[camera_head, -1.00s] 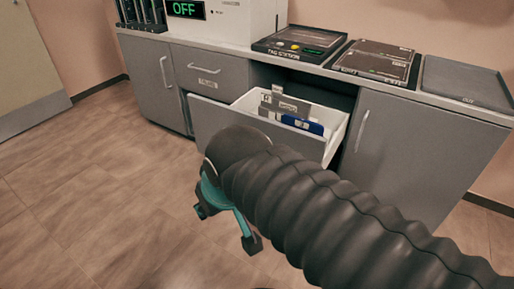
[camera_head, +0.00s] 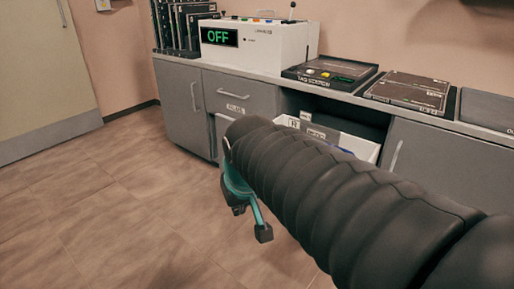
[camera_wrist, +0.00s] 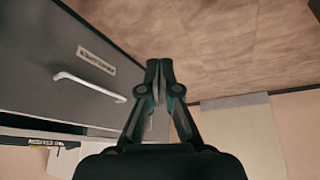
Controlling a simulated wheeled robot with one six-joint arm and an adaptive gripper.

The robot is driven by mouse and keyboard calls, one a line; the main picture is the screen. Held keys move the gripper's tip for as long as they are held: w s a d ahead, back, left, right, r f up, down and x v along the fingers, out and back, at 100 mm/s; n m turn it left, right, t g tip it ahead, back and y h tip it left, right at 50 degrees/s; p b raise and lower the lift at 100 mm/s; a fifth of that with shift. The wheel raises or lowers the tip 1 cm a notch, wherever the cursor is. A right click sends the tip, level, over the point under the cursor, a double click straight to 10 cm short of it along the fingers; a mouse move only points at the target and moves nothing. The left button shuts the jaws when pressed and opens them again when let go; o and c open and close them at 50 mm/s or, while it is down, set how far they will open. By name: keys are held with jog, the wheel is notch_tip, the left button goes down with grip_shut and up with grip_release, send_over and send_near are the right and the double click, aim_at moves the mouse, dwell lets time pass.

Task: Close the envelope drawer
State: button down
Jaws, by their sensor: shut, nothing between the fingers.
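A drawer with white inner walls (camera_head: 364,146) is pulled out from the grey cabinet in the head view. Upright cards or envelopes (camera_head: 318,130) with tabs stand in it. My arm hides most of its front. My gripper (camera_head: 251,222) is in front of the cabinet, over the floor, apart from the drawer as far as I can tell. In the wrist view my gripper (camera_wrist: 159,72) has its fingers together and holds nothing. A grey drawer front (camera_wrist: 35,45) with a pale handle (camera_wrist: 88,84) and a label too blurred to read shows beside the fingers, upside down.
A closed drawer (camera_head: 240,94) with a label is left of the open one. A white device (camera_head: 262,45) reading OFF, a tag station (camera_head: 328,75) and dark trays (camera_head: 408,92) stand on the counter. The floor (camera_head: 110,210) at the left is clear.

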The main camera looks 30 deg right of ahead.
jog(key=w+d+r+n+h+b, duration=0.1)
jog(key=w+d+b, duration=0.15)
jog(key=w, duration=0.25)
jog(key=w+d+r+b, duration=0.2)
jog(key=w+d, duration=0.2)
jog(key=w, duration=0.2)
jog(key=w+d+r+n+t+h, duration=0.1)
jog(key=w+d+r+n+h, duration=0.2)
jog(key=r, duration=0.6)
jog(key=shift+y, duration=0.6)
jog(key=x, duration=0.4)
jog(key=d+b+x, duration=0.1)
jog(key=x, duration=0.3)
jog(key=w+r+x, duration=0.1)
jog(key=x, duration=0.3)
jog(key=shift+d, duration=0.45)
jog(key=shift+w+d, duration=0.3)
jog(key=shift+d, duration=0.4)
